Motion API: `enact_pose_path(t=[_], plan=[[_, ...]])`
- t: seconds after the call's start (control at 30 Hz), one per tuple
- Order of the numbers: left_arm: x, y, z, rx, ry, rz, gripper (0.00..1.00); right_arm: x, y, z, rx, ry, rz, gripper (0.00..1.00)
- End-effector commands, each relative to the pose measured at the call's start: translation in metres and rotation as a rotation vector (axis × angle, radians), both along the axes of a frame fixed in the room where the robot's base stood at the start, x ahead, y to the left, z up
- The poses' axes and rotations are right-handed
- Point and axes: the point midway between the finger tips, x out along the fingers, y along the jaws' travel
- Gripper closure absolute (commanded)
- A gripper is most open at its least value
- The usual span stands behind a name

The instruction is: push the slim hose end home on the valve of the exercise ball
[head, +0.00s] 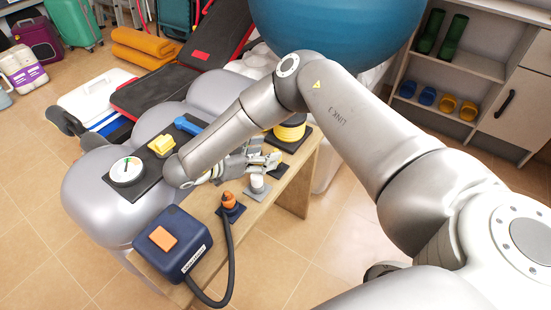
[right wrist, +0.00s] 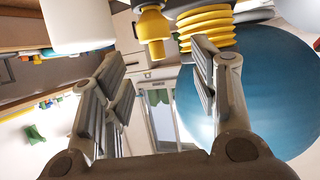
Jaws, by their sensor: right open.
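The blue exercise ball (head: 335,25) is at the top of the head view, behind my right arm; it also fills the right side of the right wrist view (right wrist: 245,90). I cannot make out its valve. A black hose (head: 228,262) runs from a dark blue pump box (head: 186,252) to an orange end (head: 229,200) upright in a dark holder. I cannot tell whether this is the slim end. My right gripper (head: 266,160) is open and empty, just beyond a white cylinder (head: 258,184). In the right wrist view, its spread fingers (right wrist: 160,72) point towards a yellow nozzle-like piece (right wrist: 152,28).
The wooden bench (head: 298,166) carries the pump box and a yellow ribbed piece (head: 290,129). Beside it, a grey padded body (head: 95,200) carries a round gauge (head: 127,171). A shelf with boots (head: 440,35) stands at the back right. Tiled floor is clear at front left.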

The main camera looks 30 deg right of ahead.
Motion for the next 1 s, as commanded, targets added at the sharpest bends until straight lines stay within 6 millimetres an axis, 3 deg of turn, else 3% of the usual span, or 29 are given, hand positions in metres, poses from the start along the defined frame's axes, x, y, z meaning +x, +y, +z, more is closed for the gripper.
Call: enact_pose_path(t=[0.2,0.5,0.87,1.0], plan=[[-0.005,0.001,0.014,0.0,-0.008,0.0,0.6,0.0,-0.028,-0.014,0.0,0.001,-0.002,0.45],[-0.005,0.001,0.016,0.0,-0.009,0.001,0.6,0.001,-0.032,-0.015,0.0,0.0,0.0,0.45],[-0.005,0.001,0.016,0.0,-0.009,0.001,0.6,0.001,-0.031,-0.015,0.0,0.0,0.0,0.92],[-0.005,0.001,0.016,0.0,-0.009,0.001,0.6,0.001,-0.032,-0.015,0.0,0.0,0.0,0.95]])
